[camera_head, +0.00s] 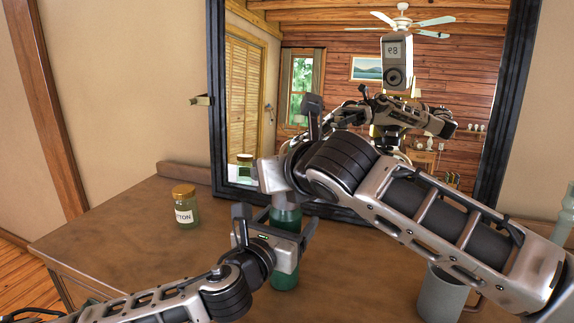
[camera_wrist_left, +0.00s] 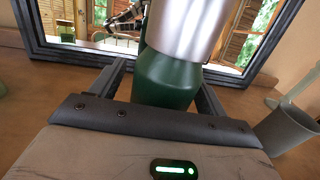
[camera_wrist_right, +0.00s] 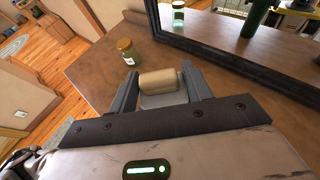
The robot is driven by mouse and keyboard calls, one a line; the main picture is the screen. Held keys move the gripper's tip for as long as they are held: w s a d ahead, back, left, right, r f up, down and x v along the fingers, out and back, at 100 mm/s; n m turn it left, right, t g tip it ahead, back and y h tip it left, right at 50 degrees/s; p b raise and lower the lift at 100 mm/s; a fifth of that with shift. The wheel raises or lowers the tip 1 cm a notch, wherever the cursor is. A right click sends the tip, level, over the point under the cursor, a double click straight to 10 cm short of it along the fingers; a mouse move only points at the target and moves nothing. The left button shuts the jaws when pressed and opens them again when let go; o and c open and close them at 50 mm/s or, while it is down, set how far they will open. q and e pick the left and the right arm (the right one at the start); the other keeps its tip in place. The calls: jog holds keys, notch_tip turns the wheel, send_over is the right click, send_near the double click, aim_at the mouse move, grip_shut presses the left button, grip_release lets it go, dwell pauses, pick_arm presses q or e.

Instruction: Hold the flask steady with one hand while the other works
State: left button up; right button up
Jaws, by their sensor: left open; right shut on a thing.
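The green flask (camera_head: 285,221) stands upright on the dresser in front of the mirror. In the left wrist view, the flask (camera_wrist_left: 165,82) shows a dark green body below a silver upper part. My left gripper (camera_head: 275,222) is open at the flask, with one finger on each side; contact cannot be told. My right gripper (camera_head: 290,165) is above the flask in the head view, and its arm hides part of the scene. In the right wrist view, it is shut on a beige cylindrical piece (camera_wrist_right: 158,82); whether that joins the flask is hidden.
A labelled jar with a gold lid (camera_head: 184,207) stands to the left on the dresser (camera_head: 130,235). A grey mug (camera_head: 441,296) stands at the right under my right arm. A pale glass bottle (camera_head: 564,218) is at the right edge. The dark-framed mirror (camera_head: 217,110) rises behind.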

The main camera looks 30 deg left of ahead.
jog(key=shift+s+a, duration=0.15)
jog(key=shift+s, duration=0.15)
jog(key=shift+r, duration=3.15)
jog(key=shift+r, duration=1.5)
